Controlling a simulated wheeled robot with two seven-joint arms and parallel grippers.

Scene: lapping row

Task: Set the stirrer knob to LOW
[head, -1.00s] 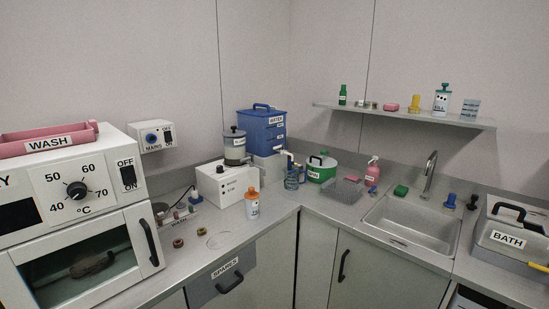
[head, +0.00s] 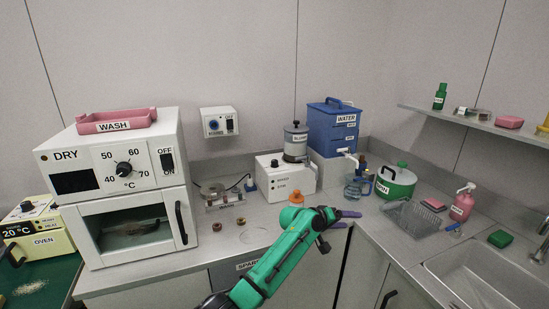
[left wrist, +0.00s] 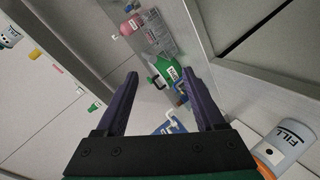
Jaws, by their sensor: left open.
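The white stirrer unit (head: 268,183) stands on the counter in the head view, with a lidded grey container (head: 295,146) on top. Small dark marks and lettering show on its front, but they are too small to read the knob's setting. My left gripper (head: 349,219) is over the counter, to the right of and nearer than the unit, and apart from it. In the left wrist view its jaws (left wrist: 161,80) are wide apart with nothing gripped, and the stirrer knob cannot be made out there. My right gripper is not in view.
The blue water tank (head: 325,133) and green pot (head: 395,182) stand right of the unit. The oven (head: 125,185) stands left.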

